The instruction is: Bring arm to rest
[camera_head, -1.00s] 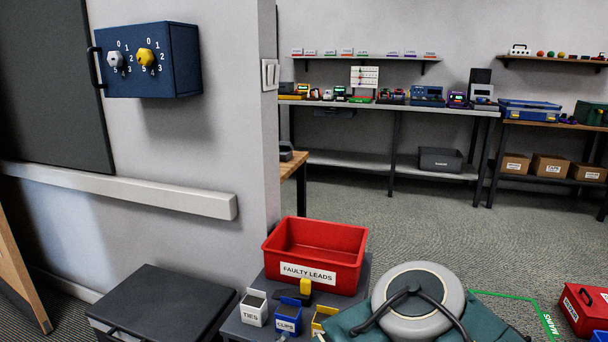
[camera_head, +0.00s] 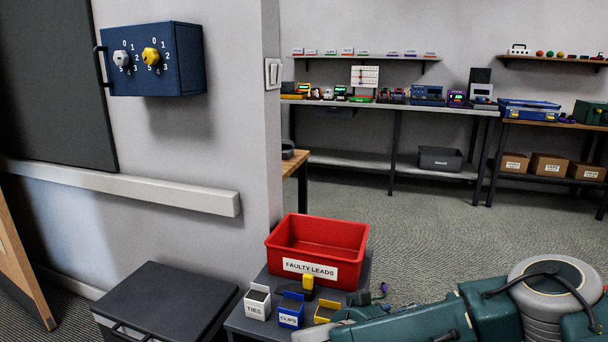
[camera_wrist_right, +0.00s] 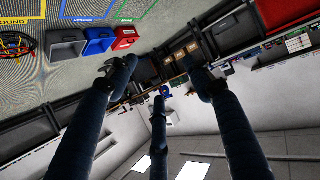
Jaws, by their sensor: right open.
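My right arm (camera_head: 490,312) comes in from the lower right in the head view, a teal arm with a grey round joint lying across the bottom of the picture. Its gripper cannot be made out there. In the right wrist view my right gripper (camera_wrist_right: 160,88) shows its dark fingers spread apart, with nothing between them. It points out across the room, and that view is tilted nearly upside down. My left gripper is in neither view.
A red FAULTY LEADS bin (camera_head: 318,247) stands on a grey stand, with a TIES box (camera_head: 257,302) and CLIPS box (camera_head: 290,312) in front. A dark lidded box (camera_head: 170,300) stands at left. A blue dial box (camera_head: 150,60) hangs on the wall. Open floor (camera_head: 430,235) lies behind.

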